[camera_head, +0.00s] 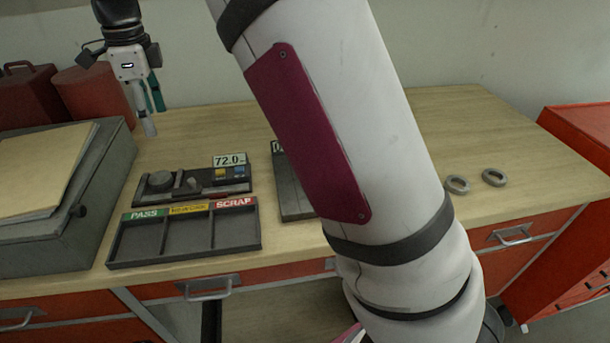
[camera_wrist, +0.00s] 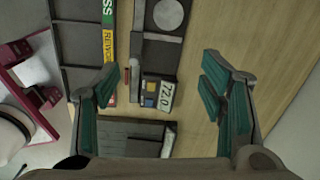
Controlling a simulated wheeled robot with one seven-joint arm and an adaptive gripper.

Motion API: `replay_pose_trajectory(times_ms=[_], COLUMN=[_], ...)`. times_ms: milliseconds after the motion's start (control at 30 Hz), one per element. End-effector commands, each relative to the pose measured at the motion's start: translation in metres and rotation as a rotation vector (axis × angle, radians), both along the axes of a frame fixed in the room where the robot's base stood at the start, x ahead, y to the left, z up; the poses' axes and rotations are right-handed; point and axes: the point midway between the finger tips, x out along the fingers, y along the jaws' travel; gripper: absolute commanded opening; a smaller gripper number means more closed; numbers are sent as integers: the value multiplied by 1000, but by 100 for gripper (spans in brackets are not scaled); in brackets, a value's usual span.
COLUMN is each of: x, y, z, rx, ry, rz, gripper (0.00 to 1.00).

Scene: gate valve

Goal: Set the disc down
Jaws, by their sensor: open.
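A grey round disc-shaped piece (camera_head: 160,180) lies at the left end of the dark gauge (camera_head: 205,196); I cannot tell whether it is a loose disc or part of the gauge. It also shows at the top of the wrist view (camera_wrist: 168,14). The gauge display (camera_head: 229,160) reads 72.0. My gripper (camera_wrist: 160,88) is open, with its teal-padded fingers apart and nothing between them. In the head view my gripper (camera_head: 148,115) hangs above the bench behind the gauge, pointing down. The sorting tray (camera_head: 185,254) has PASS, REWORK and SCRAP labels, and its compartments look empty.
A dark slotted block (camera_head: 290,190) stands right of the gauge, partly hidden by my arm. Two metal rings (camera_head: 457,184) (camera_head: 494,177) lie on the wooden bench (camera_head: 520,135). A grey case with folders (camera_head: 85,205) and red containers (camera_head: 90,92) stand left. The bench's back right is clear.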

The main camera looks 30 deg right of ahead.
Motion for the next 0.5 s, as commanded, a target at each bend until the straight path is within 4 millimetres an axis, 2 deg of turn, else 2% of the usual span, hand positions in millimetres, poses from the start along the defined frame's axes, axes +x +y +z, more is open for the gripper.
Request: replay_pose_trajectory(times_ms=[33, 200, 333, 500], x=[-16, -75, -124, -192], y=[-15, -54, -79, -105], z=[18, 54, 71, 77], rx=[9, 3, -26, -97], ry=[-24, -98, -156, -227], rz=[76, 391, 636, 959], gripper=[64, 64, 64, 64])
